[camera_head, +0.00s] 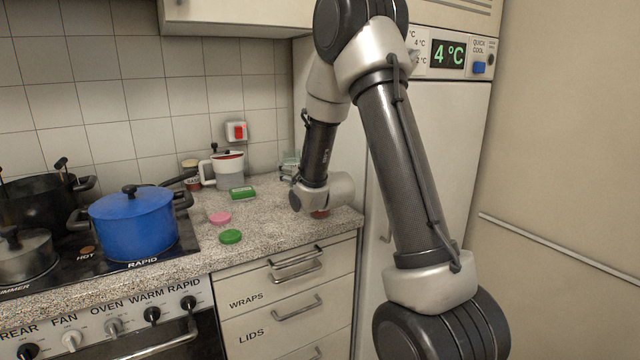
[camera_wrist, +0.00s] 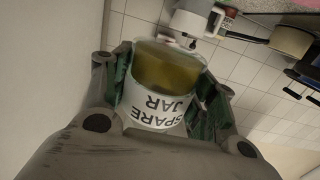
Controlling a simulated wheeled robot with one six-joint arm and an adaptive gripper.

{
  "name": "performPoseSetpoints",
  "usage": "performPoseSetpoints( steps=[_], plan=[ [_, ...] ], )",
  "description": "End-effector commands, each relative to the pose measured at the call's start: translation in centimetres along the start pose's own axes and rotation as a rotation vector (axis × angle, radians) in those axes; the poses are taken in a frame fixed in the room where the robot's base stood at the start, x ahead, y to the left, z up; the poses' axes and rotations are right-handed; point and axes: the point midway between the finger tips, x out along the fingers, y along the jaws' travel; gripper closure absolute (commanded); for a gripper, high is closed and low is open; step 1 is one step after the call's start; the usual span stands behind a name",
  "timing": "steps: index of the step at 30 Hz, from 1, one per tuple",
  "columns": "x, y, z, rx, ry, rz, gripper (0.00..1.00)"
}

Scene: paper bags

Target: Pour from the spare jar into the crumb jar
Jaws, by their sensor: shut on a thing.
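The spare jar (camera_wrist: 168,68) is clear, with a white label and yellow-green contents. It fills the middle of the wrist view, its lettering upside down in the picture. My gripper (camera_wrist: 164,82) is shut on it, with green-padded fingers on both sides. In the head view my wrist hides most of the gripper; a pale greenish part of the gripper or jar (camera_head: 290,163) shows above the counter near the back wall. I cannot pick out the crumb jar for certain; a small jar with a reddish label (camera_head: 190,174) stands by the wall, its lettering too small to read.
A white measuring jug (camera_head: 228,172) stands near the wall. A green box (camera_head: 243,194), a pink lid (camera_head: 219,218) and a green lid (camera_head: 231,237) lie on the counter (camera_head: 275,228). A blue pot (camera_head: 133,226) is on the hob. A reddish thing (camera_head: 320,214) shows below my wrist.

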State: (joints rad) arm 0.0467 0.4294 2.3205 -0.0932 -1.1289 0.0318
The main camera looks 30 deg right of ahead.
Motion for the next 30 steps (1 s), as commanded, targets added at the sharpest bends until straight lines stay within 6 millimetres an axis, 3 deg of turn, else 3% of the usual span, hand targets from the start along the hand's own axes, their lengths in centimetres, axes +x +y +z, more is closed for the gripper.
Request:
performPoseSetpoints(
  steps=[6, 21, 30],
  plan=[
    [0.1, -0.5, -0.5, 0.002, 0.003, -0.001, 0.75],
    [0.3, -5.6, -3.9, 0.004, 0.004, -0.001, 0.75],
    [0.3, -6.0, -4.1, 0.004, 0.002, 0.0, 0.75]
  ],
)
